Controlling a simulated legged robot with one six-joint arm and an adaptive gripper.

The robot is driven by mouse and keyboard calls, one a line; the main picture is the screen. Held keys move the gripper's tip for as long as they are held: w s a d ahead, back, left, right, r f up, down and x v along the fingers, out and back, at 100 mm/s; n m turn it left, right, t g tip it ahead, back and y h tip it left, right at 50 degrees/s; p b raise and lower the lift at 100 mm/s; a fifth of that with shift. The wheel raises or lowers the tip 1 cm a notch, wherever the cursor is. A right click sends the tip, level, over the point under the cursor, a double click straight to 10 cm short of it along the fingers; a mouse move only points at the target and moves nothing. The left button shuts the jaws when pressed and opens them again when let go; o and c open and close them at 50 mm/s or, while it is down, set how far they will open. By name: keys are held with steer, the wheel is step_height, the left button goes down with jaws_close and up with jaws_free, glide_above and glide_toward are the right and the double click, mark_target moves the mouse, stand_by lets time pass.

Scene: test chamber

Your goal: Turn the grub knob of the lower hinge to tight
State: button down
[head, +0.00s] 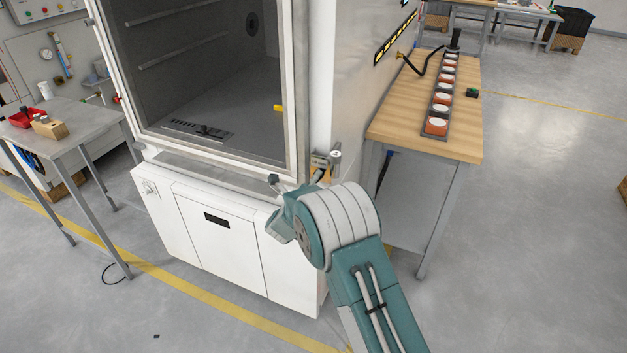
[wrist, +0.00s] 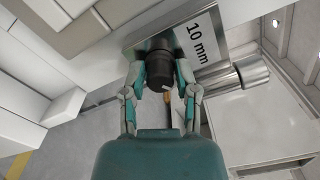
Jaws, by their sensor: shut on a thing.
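A black round knob (wrist: 160,66) stands out from a metal plate (wrist: 150,44) marked "10 mm". My gripper (wrist: 161,82) is shut on the knob, with one finger on each side of it. A small white mark shows on the knob's near edge. I cannot read a tight marking. A metal hinge barrel (wrist: 250,72) lies to the right of the plate. In the head view the hinge (head: 322,162) is at the lower right corner of the chamber's door frame. My arm hides my fingers and the knob there.
The white chamber (head: 215,220) has a glass door. A wooden bench (head: 395,118) with several orange-and-white items stands right of it. A grey table (head: 70,128) with a red bin (head: 28,117) is at left. Open floor (head: 540,220) lies at right.

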steer(key=shift+s+d+f+m, duration=0.1)
steer(key=shift+d+f+m, duration=0.05)
steer(key=shift+f+m, duration=0.4)
steer(key=shift+c, duration=1.8)
jaws_free()
steer(key=shift+r, duration=0.2)
steer(key=shift+r, duration=0.1)
steer(key=v, duration=1.1)
steer(key=shift+s+a, duration=0.25)
steer(key=shift+s, duration=0.1)
